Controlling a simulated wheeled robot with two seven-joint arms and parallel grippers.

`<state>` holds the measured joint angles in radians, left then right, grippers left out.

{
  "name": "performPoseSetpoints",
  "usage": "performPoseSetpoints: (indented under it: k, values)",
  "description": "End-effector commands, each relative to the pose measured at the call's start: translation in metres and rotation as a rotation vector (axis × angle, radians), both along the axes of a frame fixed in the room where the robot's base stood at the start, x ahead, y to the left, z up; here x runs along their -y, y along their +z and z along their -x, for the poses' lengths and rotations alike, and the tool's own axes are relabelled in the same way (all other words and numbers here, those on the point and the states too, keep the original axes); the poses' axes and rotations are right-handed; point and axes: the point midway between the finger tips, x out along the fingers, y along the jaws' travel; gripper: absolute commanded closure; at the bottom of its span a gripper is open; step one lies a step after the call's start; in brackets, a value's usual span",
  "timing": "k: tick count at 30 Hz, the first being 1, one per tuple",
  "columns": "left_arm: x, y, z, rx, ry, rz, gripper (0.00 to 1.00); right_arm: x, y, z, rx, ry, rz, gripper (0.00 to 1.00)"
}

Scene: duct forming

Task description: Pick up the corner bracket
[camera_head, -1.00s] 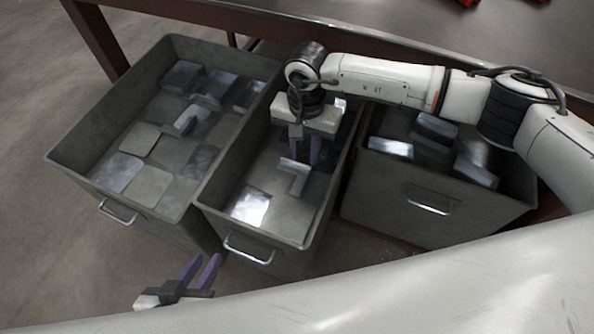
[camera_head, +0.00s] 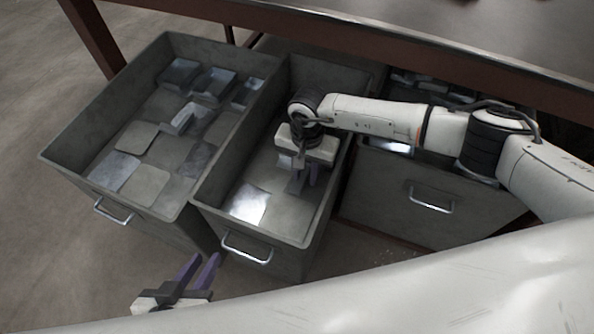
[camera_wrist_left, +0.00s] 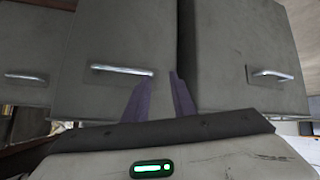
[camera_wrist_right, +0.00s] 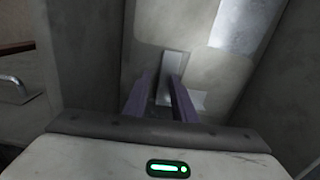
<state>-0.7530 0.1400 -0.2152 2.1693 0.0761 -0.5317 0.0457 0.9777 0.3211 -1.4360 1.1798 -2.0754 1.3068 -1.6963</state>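The corner bracket, a light grey L-shaped metal piece, lies on the floor of the middle bin (camera_head: 225,190). It shows in the right wrist view (camera_wrist_right: 175,63) just beyond and between the fingers. My right gripper (camera_head: 302,184) points down inside that bin, over the bracket. Its purple fingers are apart in the right wrist view (camera_wrist_right: 161,78); I cannot tell whether they touch the bracket. In the head view the gripper mostly hides the bracket. My left gripper (camera_head: 205,266) is open and empty in front of the bins; its fingers also show in the left wrist view (camera_wrist_left: 160,78).
The left bin (camera_head: 70,145) holds several flat plates and bent metal pieces. The right bin (camera_head: 375,200) stands beside the middle one, partly covered by my right arm. Flat plates (camera_head: 247,203) lie near the bracket. A table (camera_head: 430,25) stands behind.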

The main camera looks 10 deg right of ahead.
Motion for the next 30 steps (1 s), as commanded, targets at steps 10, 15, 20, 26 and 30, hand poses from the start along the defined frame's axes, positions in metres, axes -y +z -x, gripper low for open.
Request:
performPoseSetpoints:
  k: [10, 15, 20, 26, 30]
  values:
    - [0.0, -0.005, 0.003, -0.005, 0.0, 0.0, 0.76, 0.0, -0.002, 0.0, 0.0, -0.001, 0.0, 0.76]
    - [0.0, -0.004, 0.003, -0.005, 0.0, 0.0, 0.76, 0.0, -0.001, 0.0, -0.001, -0.001, -0.001, 1.0]
    - [0.0, -0.003, 0.003, -0.005, 0.0, 0.0, 0.76, 0.0, -0.001, 0.0, 0.0, -0.001, 0.0, 1.0]
    - [0.0, -0.001, 0.003, -0.004, 0.0, 0.0, 0.76, 0.0, 0.0, 0.0, -0.001, -0.001, -0.001, 1.0]
    - [0.0, 0.005, 0.002, -0.003, -0.001, -0.001, 0.76, 0.0, 0.016, -0.001, 0.002, 0.0, -0.001, 1.0]
